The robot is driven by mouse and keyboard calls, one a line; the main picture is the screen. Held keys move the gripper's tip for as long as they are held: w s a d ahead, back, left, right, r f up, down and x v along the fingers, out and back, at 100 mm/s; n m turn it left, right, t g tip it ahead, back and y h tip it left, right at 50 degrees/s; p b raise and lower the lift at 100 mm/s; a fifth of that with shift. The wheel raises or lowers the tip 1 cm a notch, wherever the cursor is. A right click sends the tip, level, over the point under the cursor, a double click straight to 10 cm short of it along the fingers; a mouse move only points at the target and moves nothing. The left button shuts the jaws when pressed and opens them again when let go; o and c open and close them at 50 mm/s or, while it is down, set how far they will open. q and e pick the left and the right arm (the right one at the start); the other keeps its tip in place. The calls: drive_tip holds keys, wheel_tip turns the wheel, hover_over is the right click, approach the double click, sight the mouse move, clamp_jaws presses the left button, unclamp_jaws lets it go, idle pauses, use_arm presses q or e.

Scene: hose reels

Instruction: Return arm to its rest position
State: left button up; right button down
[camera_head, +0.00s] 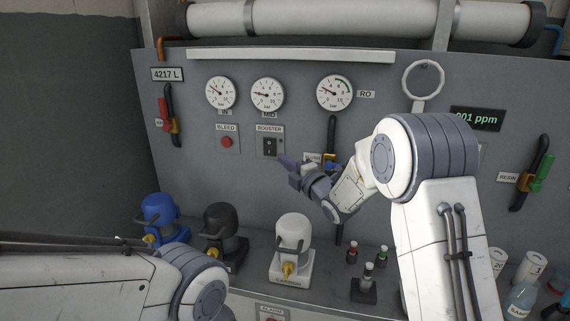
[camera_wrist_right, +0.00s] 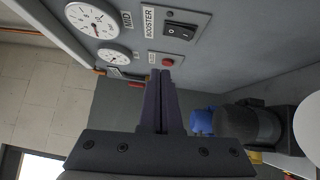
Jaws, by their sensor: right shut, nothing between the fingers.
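My right arm (camera_head: 445,220) reaches up from the lower right in the head view and bends left toward the grey panel. Its gripper (camera_head: 284,160) is in front of the panel, just right of and below the BOOSTER switch (camera_head: 270,147). In the right wrist view the two dark fingers (camera_wrist_right: 161,80) lie together with nothing between them. The BOOSTER switch (camera_wrist_right: 179,31) shows ahead at the top there. My left arm (camera_head: 110,285) lies across the lower left of the head view. Its gripper is out of the picture.
The panel carries several gauges (camera_head: 267,95), a red BLEED button (camera_head: 227,142) and coloured valve handles (camera_head: 540,172). On the ledge below stand a blue pump (camera_head: 160,212), a black pump (camera_head: 221,226) and a white pump (camera_head: 294,240). Bottles (camera_head: 522,297) stand at the right.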

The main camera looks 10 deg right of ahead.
drive_tip(key=s+a+f+m+g+h, duration=0.1)
drive_tip(key=s+a+f+m+g, duration=0.15)
drive_tip(key=s, duration=0.35)
drive_tip(key=s+a+f+m+g+h, duration=0.2)
drive_tip(key=s+m+g, duration=0.15)
drive_tip(key=s, duration=0.25)
drive_tip(key=s+a+f+m+g+h, duration=0.1)
drive_tip(key=s+a+f+m+g, duration=0.15)
drive_tip(key=s, duration=0.35)
drive_tip(key=s+d+f+m+g+h, duration=0.1)
drive_tip(key=s+m+g, duration=0.3)
drive_tip(key=s, duration=1)
drive_tip(key=s+d+f+m+g+h, duration=0.2)
drive_tip(key=s+d+f+m+g, duration=0.1)
drive_tip(key=s, duration=1.2)
drive_tip(key=shift+s+d+f+m+g, duration=0.2)
drive_tip(key=shift+s+f+m+g, duration=0.1)
drive_tip(key=shift+f+m+g, duration=0.25)
drive_tip(key=shift+r, duration=0.1)
